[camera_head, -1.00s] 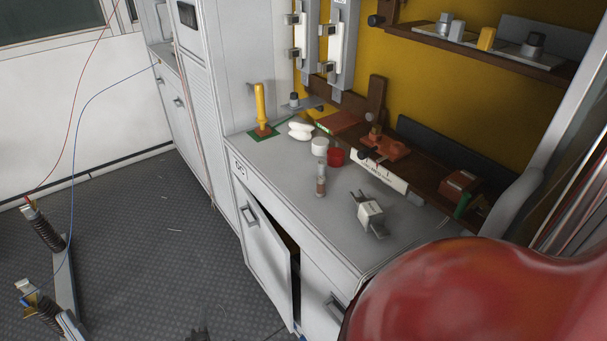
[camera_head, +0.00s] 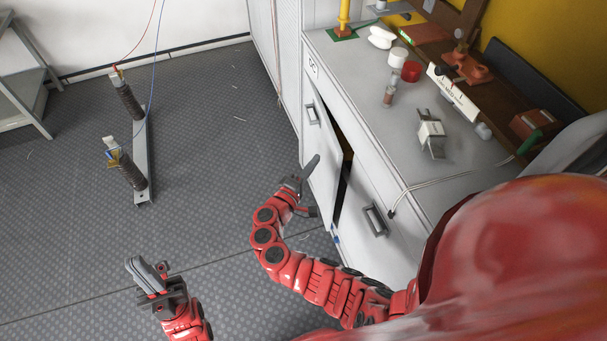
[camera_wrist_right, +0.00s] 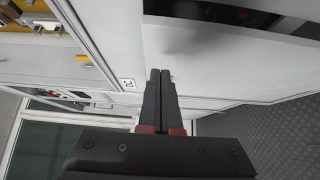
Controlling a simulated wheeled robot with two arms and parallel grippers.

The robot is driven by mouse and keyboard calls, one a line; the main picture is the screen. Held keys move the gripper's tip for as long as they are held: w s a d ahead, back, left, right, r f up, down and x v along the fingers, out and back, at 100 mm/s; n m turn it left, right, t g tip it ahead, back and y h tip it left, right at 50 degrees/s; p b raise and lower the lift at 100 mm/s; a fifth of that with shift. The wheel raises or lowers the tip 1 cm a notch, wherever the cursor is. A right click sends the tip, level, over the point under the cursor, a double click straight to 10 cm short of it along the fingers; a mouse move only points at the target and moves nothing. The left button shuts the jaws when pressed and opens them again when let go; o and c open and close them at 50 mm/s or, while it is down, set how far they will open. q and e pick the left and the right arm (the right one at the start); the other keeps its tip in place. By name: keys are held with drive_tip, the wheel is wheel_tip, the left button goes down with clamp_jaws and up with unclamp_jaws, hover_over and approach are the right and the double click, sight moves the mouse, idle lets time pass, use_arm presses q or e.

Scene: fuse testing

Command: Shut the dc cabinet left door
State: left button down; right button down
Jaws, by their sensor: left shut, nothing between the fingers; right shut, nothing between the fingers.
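The dc cabinet left door (camera_head: 321,145) is a pale grey panel with a handle (camera_head: 313,114), below the "DC" label (camera_head: 312,68). It stands ajar, with a dark gap along its right edge. My right gripper (camera_head: 313,163) is shut and empty in front of the door's lower part; I cannot tell whether it touches. In the right wrist view its shut fingers (camera_wrist_right: 160,75) point at a white panel (camera_wrist_right: 205,65), with the DC label (camera_wrist_right: 128,83) to their left. My left gripper (camera_head: 140,268) is shut and empty over the open floor at lower left.
The neighbouring cabinet door (camera_head: 371,208) has its own handle and looks closed. The countertop (camera_head: 360,75) holds a fuse-like block (camera_head: 431,136), a red cup (camera_head: 411,71) and small jars. A stand with coils (camera_head: 142,150) is on the floor at left. The floor between is clear.

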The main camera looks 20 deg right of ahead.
sight(334, 152)
drive_tip(key=d, duration=0.4)
drive_tip(key=shift+s+p, duration=0.35)
drive_tip(key=shift+p, duration=0.05)
